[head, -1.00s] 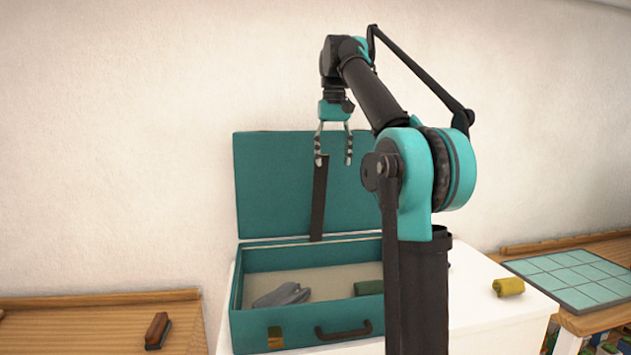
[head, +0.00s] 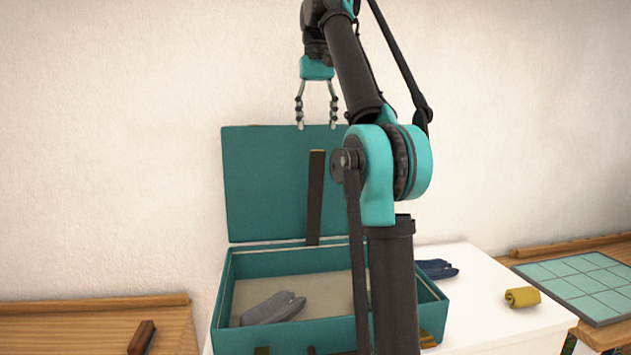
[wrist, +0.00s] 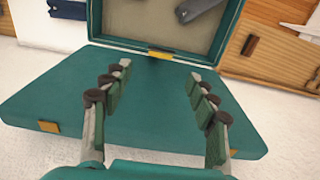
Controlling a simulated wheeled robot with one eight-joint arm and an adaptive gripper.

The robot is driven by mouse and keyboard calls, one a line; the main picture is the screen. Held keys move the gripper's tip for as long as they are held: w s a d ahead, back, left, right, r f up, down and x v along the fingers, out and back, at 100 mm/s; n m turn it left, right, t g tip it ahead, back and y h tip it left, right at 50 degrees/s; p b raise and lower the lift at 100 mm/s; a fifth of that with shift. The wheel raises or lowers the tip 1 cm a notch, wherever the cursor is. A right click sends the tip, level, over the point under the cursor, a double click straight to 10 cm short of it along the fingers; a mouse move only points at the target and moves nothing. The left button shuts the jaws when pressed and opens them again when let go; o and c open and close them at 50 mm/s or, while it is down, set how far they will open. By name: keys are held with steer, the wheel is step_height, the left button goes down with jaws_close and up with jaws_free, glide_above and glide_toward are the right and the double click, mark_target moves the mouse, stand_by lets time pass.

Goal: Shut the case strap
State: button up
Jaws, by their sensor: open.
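The teal case (head: 232,300) stands open on a white table, with its lid (head: 262,190) upright at the back. The dark case strap (head: 315,198) stands up along the lid's inner face, its tan-edged tip a little below the lid's top edge. My gripper (head: 316,126) is open and empty near the lid's top edge, just above the strap tip in the picture and apart from it. In the wrist view my open fingers (wrist: 160,72) frame the teal lid (wrist: 150,115). A small yellow piece (wrist: 160,53) shows between them; I cannot tell whether it belongs to the strap.
A grey cloth-like item (head: 272,308) lies in the case. A dark blue item (head: 437,269) and a yellow roll (head: 522,297) lie on the white table (head: 480,320). A brush (head: 141,337) and a tiled board (head: 585,283) lie on side benches. My arm hides the case's right part.

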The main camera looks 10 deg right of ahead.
mark_target(317, 171)
step_height(317, 171, down, 16)
steer(key=shift+s+f, duration=0.1)
stand_by(0.5)
jaws_close()
stand_by(0.5)
